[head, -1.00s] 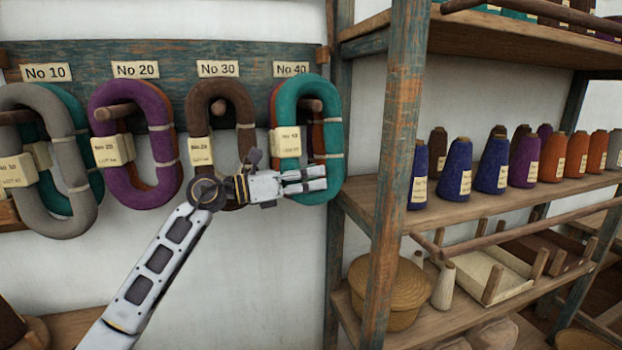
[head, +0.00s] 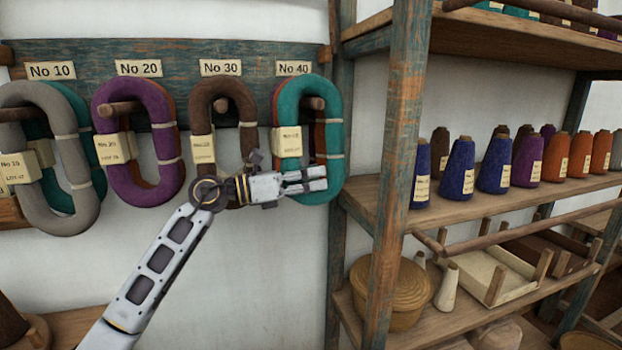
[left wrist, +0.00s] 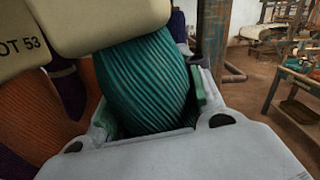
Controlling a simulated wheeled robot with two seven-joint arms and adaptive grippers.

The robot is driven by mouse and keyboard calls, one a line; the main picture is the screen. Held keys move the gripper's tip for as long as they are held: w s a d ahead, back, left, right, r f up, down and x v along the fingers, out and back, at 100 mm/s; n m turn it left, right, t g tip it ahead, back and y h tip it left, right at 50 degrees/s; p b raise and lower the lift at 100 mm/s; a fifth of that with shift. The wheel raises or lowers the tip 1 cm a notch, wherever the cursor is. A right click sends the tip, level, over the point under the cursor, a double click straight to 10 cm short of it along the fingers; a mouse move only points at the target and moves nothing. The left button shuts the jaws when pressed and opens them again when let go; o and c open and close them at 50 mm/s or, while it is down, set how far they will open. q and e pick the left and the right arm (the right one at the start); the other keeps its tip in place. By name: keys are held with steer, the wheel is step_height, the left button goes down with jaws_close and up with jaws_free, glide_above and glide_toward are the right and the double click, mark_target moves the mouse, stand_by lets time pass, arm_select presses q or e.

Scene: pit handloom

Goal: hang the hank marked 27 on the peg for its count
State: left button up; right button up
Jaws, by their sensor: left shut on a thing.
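My left gripper (head: 312,182) is shut on the lower part of a teal hank (head: 334,112) at the No 40 peg (head: 312,104). The hank hangs upright in front of an orange hank (head: 319,140), and the peg end shows inside its loop. In the left wrist view the teal strands (left wrist: 148,85) lie between my fingers, under a pale tag (left wrist: 20,50) reading "OT 53". The teal hank's tag (head: 287,140) is too blurred to read in the head view, and I cannot make out a 27 on any tag. My right gripper is out of view.
Brown hanks hang under No 30 (head: 221,69), purple over orange under No 20 (head: 138,69), grey over teal under No 10 (head: 50,71). A shelf post (head: 400,160) stands close right of my gripper, with yarn cones (head: 456,168) and a lidded basket (head: 392,290) behind.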

mark_target(285, 185)
arm_select(q)
steer(key=shift+d+f, duration=0.1)
steer(key=shift+f, duration=0.55)
steer(key=o, duration=1.2)
steer(key=shift+w+r, duration=0.15)
steer(key=shift+r, duration=0.1)
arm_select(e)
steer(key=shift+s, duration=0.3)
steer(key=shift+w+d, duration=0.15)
arm_select(q)
steer(key=shift+a, duration=0.25)
steer(key=shift+a, duration=0.2)
steer(key=shift+v, duration=3.65)
